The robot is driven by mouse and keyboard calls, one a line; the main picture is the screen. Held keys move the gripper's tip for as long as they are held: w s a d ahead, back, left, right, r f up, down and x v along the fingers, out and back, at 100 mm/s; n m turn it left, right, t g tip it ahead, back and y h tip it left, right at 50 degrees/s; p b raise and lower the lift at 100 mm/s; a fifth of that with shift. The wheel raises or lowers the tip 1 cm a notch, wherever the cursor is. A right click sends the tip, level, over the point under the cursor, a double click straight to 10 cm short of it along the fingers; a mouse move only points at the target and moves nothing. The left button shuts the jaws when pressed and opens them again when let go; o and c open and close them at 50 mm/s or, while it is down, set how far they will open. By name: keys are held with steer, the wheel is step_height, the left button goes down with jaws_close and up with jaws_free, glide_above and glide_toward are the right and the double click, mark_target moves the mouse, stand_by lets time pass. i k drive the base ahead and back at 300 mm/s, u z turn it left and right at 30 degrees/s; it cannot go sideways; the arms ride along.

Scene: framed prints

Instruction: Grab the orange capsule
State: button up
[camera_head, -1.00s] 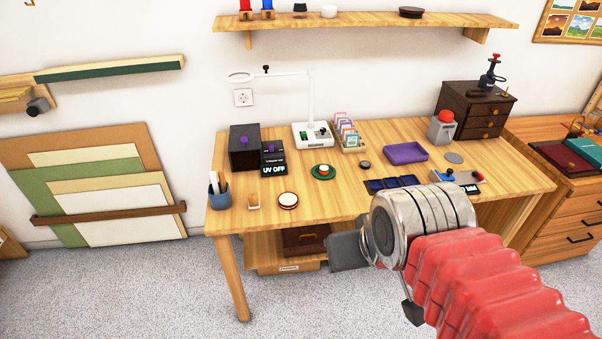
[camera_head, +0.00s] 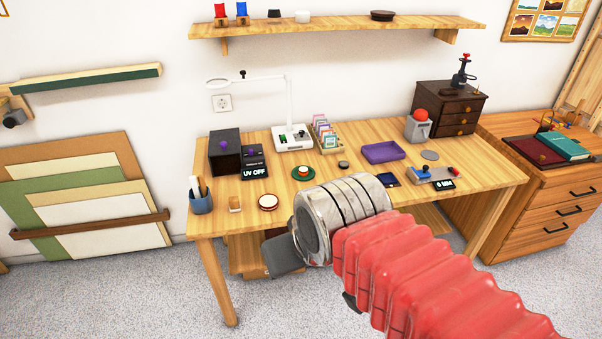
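A small white and orange-red round piece (camera_head: 303,170) sits on a dark green disc (camera_head: 303,176) near the middle of the wooden table; it may be the orange capsule, but it is too small to be sure. My gripper (camera_head: 284,257) is low in front of the table's front edge, apart from that piece. I see it from behind and the side, with one dark grey finger part showing. The rest is hidden by my silver wrist, so its opening does not show.
The table (camera_head: 330,150) carries a dark box with a "UV OFF" display (camera_head: 254,163), a white magnifier lamp (camera_head: 292,138), a purple tray (camera_head: 383,152), a pen cup (camera_head: 201,200) and a grey block with a red dome (camera_head: 419,122). A shelf (camera_head: 340,25) hangs above.

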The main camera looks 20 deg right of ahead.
mark_target(303, 171)
steer(key=z, duration=0.05)
steer(key=i, duration=1)
steer(key=u, duration=0.05)
